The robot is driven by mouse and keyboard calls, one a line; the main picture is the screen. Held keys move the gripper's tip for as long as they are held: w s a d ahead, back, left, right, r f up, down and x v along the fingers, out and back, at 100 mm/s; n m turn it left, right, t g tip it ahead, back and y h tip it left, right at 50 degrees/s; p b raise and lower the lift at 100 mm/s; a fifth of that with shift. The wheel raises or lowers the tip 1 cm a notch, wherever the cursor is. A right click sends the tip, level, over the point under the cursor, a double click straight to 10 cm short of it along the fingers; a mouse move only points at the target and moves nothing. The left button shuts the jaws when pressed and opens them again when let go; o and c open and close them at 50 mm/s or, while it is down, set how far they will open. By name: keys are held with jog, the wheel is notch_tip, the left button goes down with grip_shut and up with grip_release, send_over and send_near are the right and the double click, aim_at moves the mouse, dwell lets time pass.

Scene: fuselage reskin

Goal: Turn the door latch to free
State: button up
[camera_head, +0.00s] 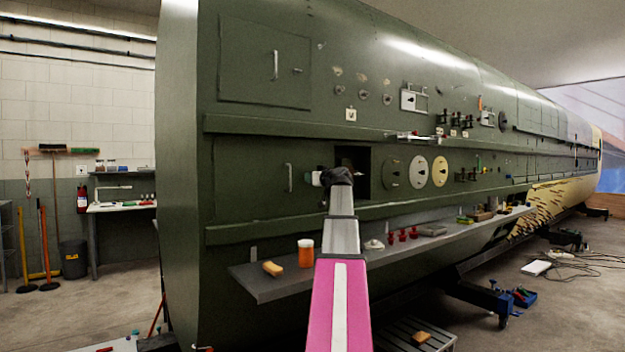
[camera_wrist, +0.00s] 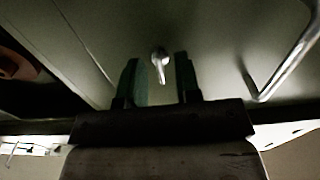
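The door latch (camera_wrist: 159,62) is a small pale metal lever on the green door panel (camera_wrist: 215,45), its free end pointing down in the wrist view. My gripper (camera_wrist: 159,78) is open, with one dark green finger on each side of the latch. Gaps show between the latch and both fingers. In the head view my gripper (camera_head: 318,178) is at the right edge of the lower door (camera_head: 250,180), beside its bar handle (camera_head: 288,178). The latch is hidden behind my gripper there. The door looks closed.
The bar handle (camera_wrist: 290,60) is close on the right in the wrist view. A dark opening (camera_head: 362,170) lies right of my gripper. Below, a shelf (camera_head: 265,290) holds an orange cup (camera_head: 305,253), a sponge (camera_head: 273,268) and red pieces (camera_head: 402,236). An upper door (camera_head: 245,60) is above.

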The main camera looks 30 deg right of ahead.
jog(key=s, duration=1)
jog(key=shift+s+d, duration=0.3)
jog(key=shift+d, duration=0.1)
